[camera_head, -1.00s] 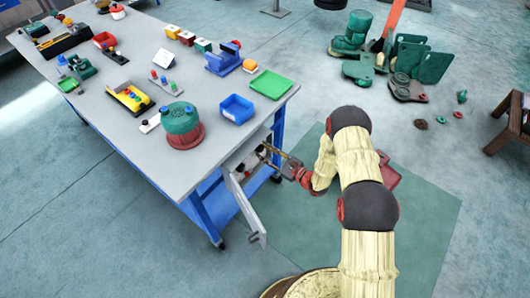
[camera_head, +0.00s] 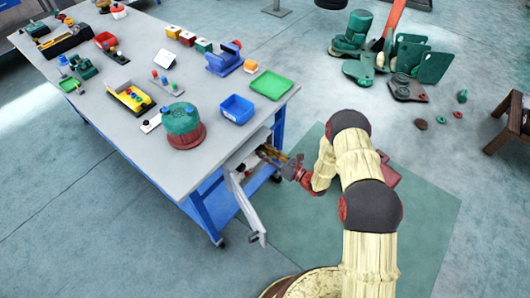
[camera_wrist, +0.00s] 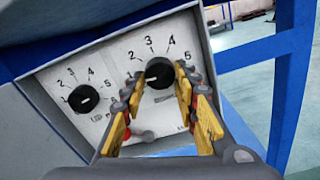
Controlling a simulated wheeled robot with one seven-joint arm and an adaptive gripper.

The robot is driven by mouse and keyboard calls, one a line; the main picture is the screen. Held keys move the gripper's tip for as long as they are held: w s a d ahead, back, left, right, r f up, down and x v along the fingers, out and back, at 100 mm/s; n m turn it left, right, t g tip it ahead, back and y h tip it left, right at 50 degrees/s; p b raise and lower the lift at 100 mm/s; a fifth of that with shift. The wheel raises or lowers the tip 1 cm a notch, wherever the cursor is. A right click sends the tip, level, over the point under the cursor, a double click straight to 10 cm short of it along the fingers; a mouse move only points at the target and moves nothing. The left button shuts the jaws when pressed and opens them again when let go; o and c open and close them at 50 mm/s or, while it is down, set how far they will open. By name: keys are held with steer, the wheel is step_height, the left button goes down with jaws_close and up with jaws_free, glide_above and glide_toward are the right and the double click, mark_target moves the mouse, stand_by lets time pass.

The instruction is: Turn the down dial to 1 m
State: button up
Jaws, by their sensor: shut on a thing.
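Two black dials sit on a white panel (camera_wrist: 112,50) in the wrist view. The right dial (camera_wrist: 159,72) stands between the yellow fingers of my gripper (camera_wrist: 158,76), which are shut on it. Its white mark is on its left side, toward the number 1 beside the left finger. The numbers 2 to 5 show around it; the lower part of its scale is hidden by the fingers. The left dial (camera_wrist: 83,98) is free. The small labels under the dials are too blurred to read. In the head view my gripper (camera_head: 266,152) reaches into the open panel box.
An open door (camera_head: 248,205) hangs in front of the panel box under the table (camera_head: 160,175). A blue post (camera_wrist: 290,85) stands close on the right in the wrist view. A green-and-red round part (camera_head: 182,125) and a blue bin (camera_head: 237,108) stand on the table above.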

steer(key=shift+m, duration=0.4)
steer(key=o, duration=1.2)
steer(key=shift+c, duration=0.2)
steer(key=v, duration=1.2)
